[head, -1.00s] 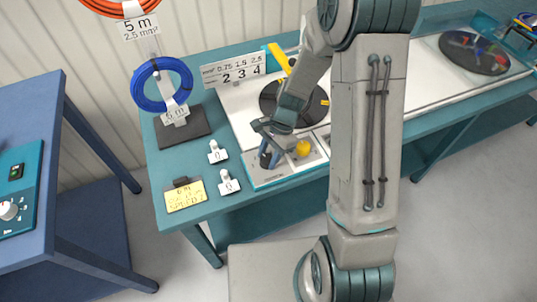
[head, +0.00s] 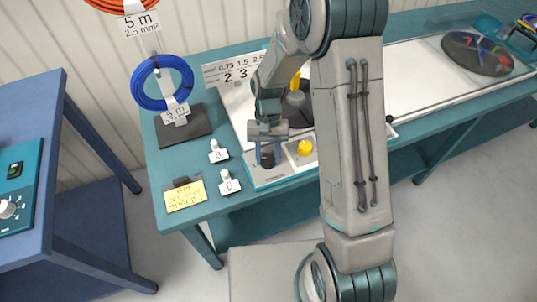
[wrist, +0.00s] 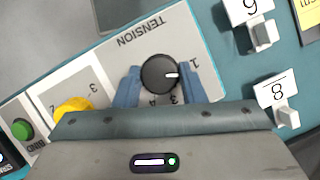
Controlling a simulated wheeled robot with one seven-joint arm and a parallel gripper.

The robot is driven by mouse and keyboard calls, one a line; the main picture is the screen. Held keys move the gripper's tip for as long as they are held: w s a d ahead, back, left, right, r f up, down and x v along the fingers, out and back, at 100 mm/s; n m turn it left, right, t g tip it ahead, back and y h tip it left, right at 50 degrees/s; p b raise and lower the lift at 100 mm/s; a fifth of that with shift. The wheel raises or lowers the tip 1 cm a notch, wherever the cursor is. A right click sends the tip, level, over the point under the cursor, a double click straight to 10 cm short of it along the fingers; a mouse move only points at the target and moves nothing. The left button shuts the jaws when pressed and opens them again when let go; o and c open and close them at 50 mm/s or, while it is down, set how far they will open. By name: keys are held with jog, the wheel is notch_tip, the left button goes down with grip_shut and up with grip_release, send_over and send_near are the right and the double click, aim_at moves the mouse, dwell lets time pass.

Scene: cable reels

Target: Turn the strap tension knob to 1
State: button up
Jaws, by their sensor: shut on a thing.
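The dark round tension knob (wrist: 157,72) sits on a light panel marked TENSION, which appears upside down in the wrist view. Its white pointer line points right, a little below the direction of the printed 1. A 3 and another numeral show below the knob; the right finger covers part of the scale. My gripper (wrist: 159,74) has its two blue fingers on opposite sides of the knob and is shut on it. In the head view my gripper (head: 268,157) points down at the dark knob (head: 267,161) at the bench's front left.
A yellow knob (head: 305,147) stands right beside it; in the wrist view a green button (wrist: 21,129) lies beyond. White numbered tags (head: 229,183), a yellow note (head: 185,195) and a blue cable reel (head: 162,84) are to the left. A number sign (head: 232,72) stands behind.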

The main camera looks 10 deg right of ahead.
jog(key=shift+a+n+h, duration=0.1)
jog(key=shift+n+h, duration=0.3)
jog(key=shift+n, duration=0.7)
jog(key=o, duration=1)
jog(key=b+v, duration=0.1)
jog(key=v, duration=1.3)
jog(key=shift+s, duration=0.15)
